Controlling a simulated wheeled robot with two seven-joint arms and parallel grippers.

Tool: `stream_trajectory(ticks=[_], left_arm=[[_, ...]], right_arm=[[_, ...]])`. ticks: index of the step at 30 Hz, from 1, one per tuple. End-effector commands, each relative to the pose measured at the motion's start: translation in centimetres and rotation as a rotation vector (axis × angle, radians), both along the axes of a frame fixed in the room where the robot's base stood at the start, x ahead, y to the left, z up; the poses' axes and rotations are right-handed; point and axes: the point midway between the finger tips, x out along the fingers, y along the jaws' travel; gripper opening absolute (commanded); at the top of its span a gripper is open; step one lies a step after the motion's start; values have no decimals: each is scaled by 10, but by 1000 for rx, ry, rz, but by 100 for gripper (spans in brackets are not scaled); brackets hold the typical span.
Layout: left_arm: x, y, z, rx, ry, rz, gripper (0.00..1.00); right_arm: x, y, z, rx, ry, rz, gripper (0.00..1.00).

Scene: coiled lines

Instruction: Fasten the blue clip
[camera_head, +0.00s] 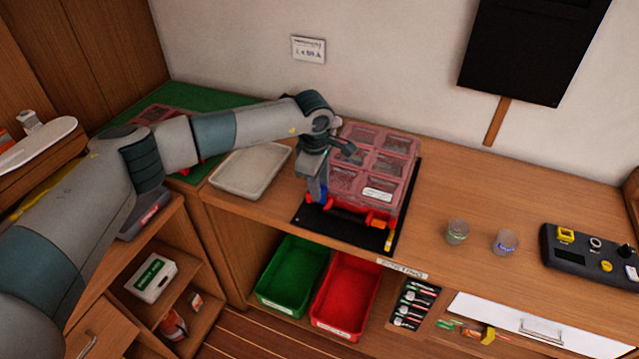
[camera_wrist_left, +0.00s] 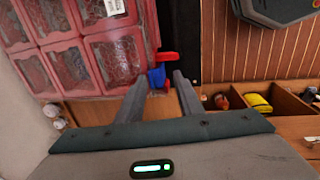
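The blue clip (camera_head: 323,193) is at the front left of a red, clear-lidded compartment case (camera_head: 408,149). In the left wrist view, the blue clip (camera_wrist_left: 157,78) shows between the tips of my left gripper's two fingers (camera_wrist_left: 159,84), with a gap on each side. My left gripper (camera_head: 317,186) points down over the case's front left corner and is open. Whether the clip is up or down is too small to tell. A red handle (camera_head: 348,208) and an orange-red clip (camera_head: 378,220) are along the case's front. My right gripper is not in view.
The case is on a black mat (camera_head: 325,226) on the wooden bench. A pale tray (camera_head: 250,170) is to its left. Two small clear cups (camera_head: 457,232) and a dark control box (camera_head: 590,262) are to the right. Green (camera_head: 291,277) and red (camera_head: 347,295) bins are below the bench edge.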

Motion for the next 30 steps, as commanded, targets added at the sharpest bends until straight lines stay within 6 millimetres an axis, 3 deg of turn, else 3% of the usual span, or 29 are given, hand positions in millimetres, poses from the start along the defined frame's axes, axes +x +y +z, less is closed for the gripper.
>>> stream_trajectory(ticks=[5, 11, 30], left_arm=[[0, 0, 3, 0, -1, 0, 34], [-2, 1, 21, -1, -3, -1, 34], [-21, 7, 140, -1, -5, -1, 34]], right_arm=[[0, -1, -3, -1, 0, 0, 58], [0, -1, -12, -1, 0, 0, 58], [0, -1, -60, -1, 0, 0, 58]])
